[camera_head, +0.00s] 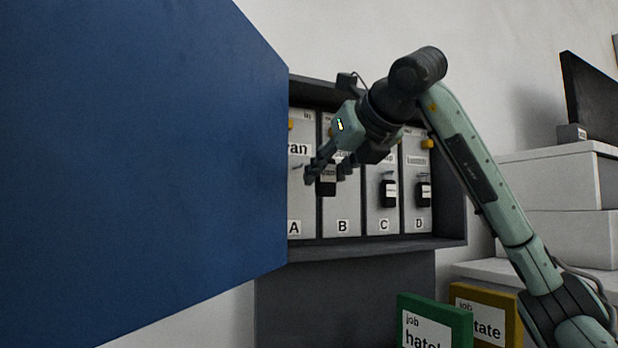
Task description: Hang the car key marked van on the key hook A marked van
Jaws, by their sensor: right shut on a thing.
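My right gripper (327,172) is in front of the key cabinet, before panels A and B. It is shut on a small dark key (327,187), which appears between its fingers; any marking on the key is too small to read. Panel A (297,198) is at the cabinet's left, with a label (298,149) of which "an" is legible. The blue panel cuts off its left side, and I cannot make out its hook clearly. I cannot tell how far the key is from panel A. My left gripper is not in view.
A large blue panel (140,150), seemingly the open cabinet door, fills the left. Panels B (342,210), C and D stand right of A. Black keys hang at C (389,194) and D (424,194). Green (435,312) and yellow (487,297) boxes stand below right.

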